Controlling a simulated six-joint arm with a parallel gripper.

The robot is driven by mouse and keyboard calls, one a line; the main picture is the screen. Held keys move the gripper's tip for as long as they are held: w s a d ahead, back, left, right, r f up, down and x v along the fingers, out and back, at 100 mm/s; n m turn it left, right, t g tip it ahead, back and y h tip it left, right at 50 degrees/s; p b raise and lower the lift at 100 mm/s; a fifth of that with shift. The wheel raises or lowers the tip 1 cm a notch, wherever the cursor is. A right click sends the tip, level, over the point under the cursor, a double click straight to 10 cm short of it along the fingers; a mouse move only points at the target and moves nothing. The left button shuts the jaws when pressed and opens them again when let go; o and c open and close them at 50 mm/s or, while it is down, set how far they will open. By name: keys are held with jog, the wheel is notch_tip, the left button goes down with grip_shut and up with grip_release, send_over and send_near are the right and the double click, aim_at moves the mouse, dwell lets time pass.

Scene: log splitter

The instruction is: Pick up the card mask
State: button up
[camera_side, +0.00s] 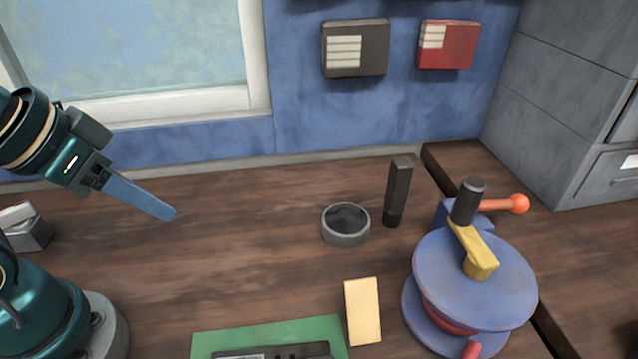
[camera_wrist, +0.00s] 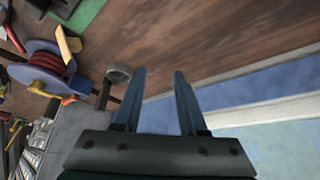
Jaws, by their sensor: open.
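A flat cream rectangular piece (camera_side: 362,311), the most card-like thing in view, lies on the wooden bench at the front middle, between the green mat and the blue spool device. It also shows as a yellowish strip at the upper left of the wrist view (camera_wrist: 68,42). My gripper (camera_side: 172,213) is above the bench at the left in the side view, well apart from the cream piece. In the wrist view its two blue fingers (camera_wrist: 160,72) stand apart with nothing between them.
A green mat (camera_side: 210,343) bears a dark device. A round grey cup (camera_side: 345,238) and dark upright post (camera_side: 398,190) stand behind the cream piece. The blue spool device (camera_side: 470,280), with crank and orange-knobbed lever, stands right. The bench's left middle is clear.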

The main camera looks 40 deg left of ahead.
jog(key=w+r+t, duration=0.7)
jog(key=w, duration=0.5)
jog(key=m+g+h, duration=0.4)
jog(key=m+h, duration=0.1)
jog(key=h, duration=0.8)
send_over(349, 281)
jog(key=w+a, duration=0.1)
jog(key=a, duration=0.2)
notch_tip(349, 281, down, 13)
jog(key=shift+n+g, duration=0.5)
jog(key=shift+g, duration=0.2)
jog(key=f, duration=0.1)
jog(key=s+f, duration=0.1)
jog(key=f, duration=0.1)
jog(key=s+f, duration=0.1)
jog(key=f, duration=0.1)
jog(key=shift+s+d, duration=0.1)
jog(key=shift+d, duration=0.3)
jog(key=shift+y, duration=0.3)
jog(key=shift+x, duration=2.5)
grip_shut()
